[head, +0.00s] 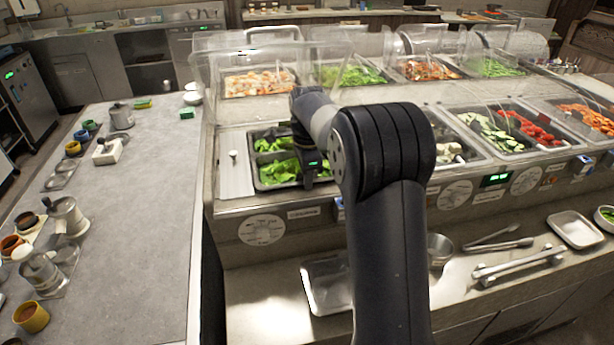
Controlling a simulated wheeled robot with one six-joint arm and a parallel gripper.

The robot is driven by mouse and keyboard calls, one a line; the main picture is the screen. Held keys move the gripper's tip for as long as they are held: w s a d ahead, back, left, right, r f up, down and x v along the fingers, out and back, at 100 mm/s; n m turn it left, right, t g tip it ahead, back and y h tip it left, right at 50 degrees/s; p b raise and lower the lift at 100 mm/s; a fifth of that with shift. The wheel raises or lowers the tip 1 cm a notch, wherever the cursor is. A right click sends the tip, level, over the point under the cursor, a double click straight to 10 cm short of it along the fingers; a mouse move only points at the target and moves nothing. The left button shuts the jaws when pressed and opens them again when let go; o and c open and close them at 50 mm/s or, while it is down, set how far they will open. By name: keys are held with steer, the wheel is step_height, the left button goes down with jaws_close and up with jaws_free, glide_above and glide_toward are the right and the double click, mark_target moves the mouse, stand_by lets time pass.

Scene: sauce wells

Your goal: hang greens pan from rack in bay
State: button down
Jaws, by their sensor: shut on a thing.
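The greens pan (280,186) is a dark-rimmed metal pan of bright green leaves at the front left of the salad counter. It sits in or just over the bay (236,178); I cannot tell whether its rim rests on the rails. My arm reaches over the counter, and my gripper (306,178), dark with a small green light, is down at the pan's right part. It is shut on the greens pan; the fingertips and exact grip point are mostly hidden. My arm hides the counter just right of the pan.
A clear sneeze guard (222,75) stands above and behind the pan. Other food pans, such as cucumber and tomato (505,128), fill the counter to the right. An empty metal tray (326,287) and tongs (520,263) lie on the front ledge. A grey table (135,235) stands left.

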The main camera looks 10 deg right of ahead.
steer(key=shift+s+f, duration=0.25)
steer(key=shift+f, duration=0.5)
steer(key=c, duration=1.3)
jaws_free()
steer(key=shift+f, duration=0.1)
steer(key=shift+w+r+b, duration=0.15)
steer(key=shift+r+b, duration=0.15)
steer(key=shift+r, duration=0.15)
step_height(320, 180, up, 12)
steer(key=shift+f, duration=0.2)
steer(key=shift+f, duration=0.1)
step_height(320, 180, down, 10)
steer(key=shift+f, duration=0.15)
